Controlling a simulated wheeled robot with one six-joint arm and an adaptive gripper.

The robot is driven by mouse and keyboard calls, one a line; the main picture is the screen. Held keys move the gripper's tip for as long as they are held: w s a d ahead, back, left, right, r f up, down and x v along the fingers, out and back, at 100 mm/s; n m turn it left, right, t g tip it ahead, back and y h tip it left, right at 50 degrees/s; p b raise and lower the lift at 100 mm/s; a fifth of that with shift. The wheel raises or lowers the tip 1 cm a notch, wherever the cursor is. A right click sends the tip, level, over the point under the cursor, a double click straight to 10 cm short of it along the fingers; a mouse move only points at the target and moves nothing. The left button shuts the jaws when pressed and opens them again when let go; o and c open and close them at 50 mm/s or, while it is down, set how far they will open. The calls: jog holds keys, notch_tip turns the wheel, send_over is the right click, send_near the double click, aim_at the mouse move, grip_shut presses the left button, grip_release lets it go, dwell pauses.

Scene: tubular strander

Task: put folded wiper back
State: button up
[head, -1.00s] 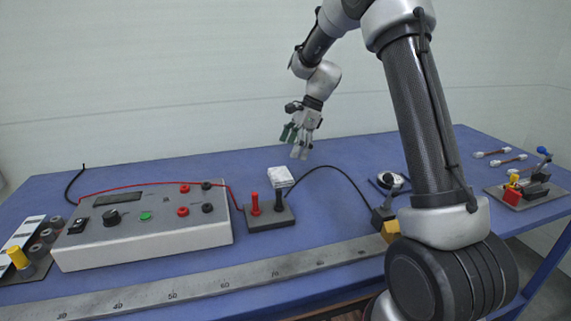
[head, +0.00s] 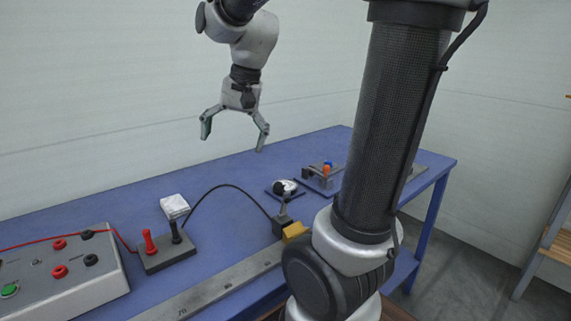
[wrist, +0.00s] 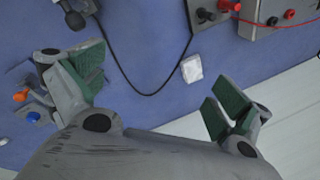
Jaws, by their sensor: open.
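The folded wiper (head: 174,206) is a small white square pad. It lies flat on the blue table just behind the block with the red and black terminals. In the wrist view the wiper (wrist: 192,68) lies on the blue surface beside the black cable, between my fingers in the picture but well beyond them. My gripper (head: 234,141) hangs in the air above the back of the table, to the right of the wiper, fingers spread wide and empty. In the wrist view my gripper (wrist: 155,90) shows green finger pads, apart and holding nothing.
The terminal block (head: 168,251) stands in front of the wiper, and a black cable (head: 230,187) arches beside it. A grey instrument box (head: 70,275) is at left. A round black-and-white item (head: 285,188) sits on a dark pad, with a small fixture (head: 322,178) farther right. The ruler (head: 215,290) runs along the front.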

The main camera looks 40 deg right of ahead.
jog(key=s+d+f+n+t+h, duration=0.1)
jog(key=s+d+n, duration=0.1)
jog(key=s, duration=0.5)
jog(key=s+d+f+n+t+h, duration=0.1)
jog(key=s+d+n, duration=0.1)
jog(key=s+n, duration=0.3)
jog(key=s, duration=0.2)
jog(key=shift+s+n, duration=0.3)
jog(key=shift+s, duration=0.05)
jog(key=shift+f, duration=0.1)
